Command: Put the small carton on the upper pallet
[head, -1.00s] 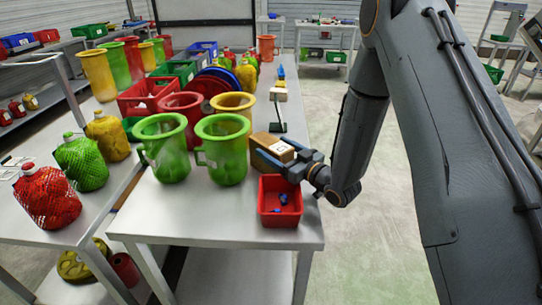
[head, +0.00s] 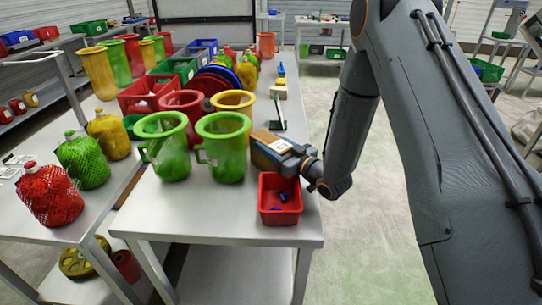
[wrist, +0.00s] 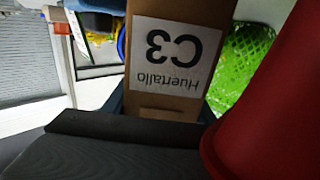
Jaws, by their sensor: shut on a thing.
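The small carton (head: 264,149) is a brown box with a white label, at the right side of the near table behind the red bin. My gripper (head: 279,158) is shut on it from the right and front. In the wrist view the carton (wrist: 150,103) sits between the jaws, with its label upside down and reading "Huertallo C3". The carton looks slightly tilted; I cannot tell if its underside is clear of the table. I cannot make out any pallet in either view.
The near table (head: 225,228) holds a red bin (head: 280,217) with blue bits just below my gripper. Green pitchers (head: 222,160) stand close to the carton's left. A dark upright stand (head: 279,113) is behind it. Floor to the right is clear.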

